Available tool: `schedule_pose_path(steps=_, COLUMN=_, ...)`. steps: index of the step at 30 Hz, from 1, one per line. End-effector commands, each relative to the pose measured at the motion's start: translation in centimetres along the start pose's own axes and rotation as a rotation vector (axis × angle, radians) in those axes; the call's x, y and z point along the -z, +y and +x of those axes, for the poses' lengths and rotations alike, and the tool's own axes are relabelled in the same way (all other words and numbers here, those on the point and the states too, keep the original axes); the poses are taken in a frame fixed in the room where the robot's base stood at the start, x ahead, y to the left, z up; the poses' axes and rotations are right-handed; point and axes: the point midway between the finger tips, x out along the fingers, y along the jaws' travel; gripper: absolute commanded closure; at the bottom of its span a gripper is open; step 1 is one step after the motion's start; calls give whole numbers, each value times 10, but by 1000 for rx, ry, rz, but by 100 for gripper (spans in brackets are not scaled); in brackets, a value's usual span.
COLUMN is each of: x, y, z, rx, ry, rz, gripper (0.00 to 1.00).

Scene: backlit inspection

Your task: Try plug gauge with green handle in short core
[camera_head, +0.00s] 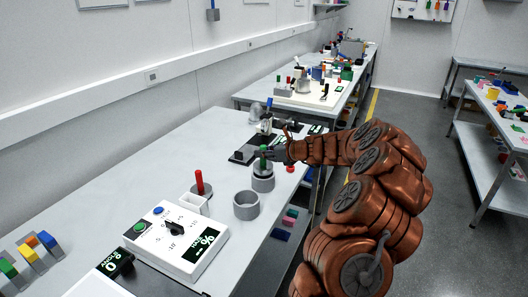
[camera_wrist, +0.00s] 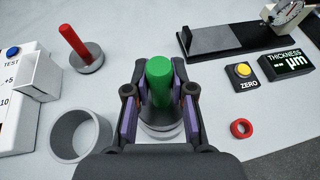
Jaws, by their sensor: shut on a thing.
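The plug gauge with the green handle (camera_head: 263,151) stands upright, and its handle also shows in the wrist view (camera_wrist: 158,75). My gripper (camera_wrist: 160,108) is shut on the handle, one finger on each side. The gauge's grey body sits at the top of a grey cylindrical core (camera_head: 263,184); I cannot tell how deep it is inside. My fingers and palm hide much of this core in the wrist view. A wider-looking hollow grey core (camera_head: 246,206) stands empty to the left, also in the wrist view (camera_wrist: 80,136). I cannot tell which core is shorter.
A red-handled plug gauge (camera_head: 199,182) stands left, near a white control box (camera_head: 175,240). A black-based gauge stand (camera_wrist: 225,40), a ZERO button box (camera_wrist: 242,76), a thickness display (camera_wrist: 286,65) and a red ring (camera_wrist: 241,128) lie right in the wrist view.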

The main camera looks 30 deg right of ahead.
Motion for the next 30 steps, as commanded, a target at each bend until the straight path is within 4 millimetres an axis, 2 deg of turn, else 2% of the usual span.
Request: schedule_pose_path(steps=30, x=6, y=0, z=3, rx=0, ry=-1, rz=1, gripper=100)
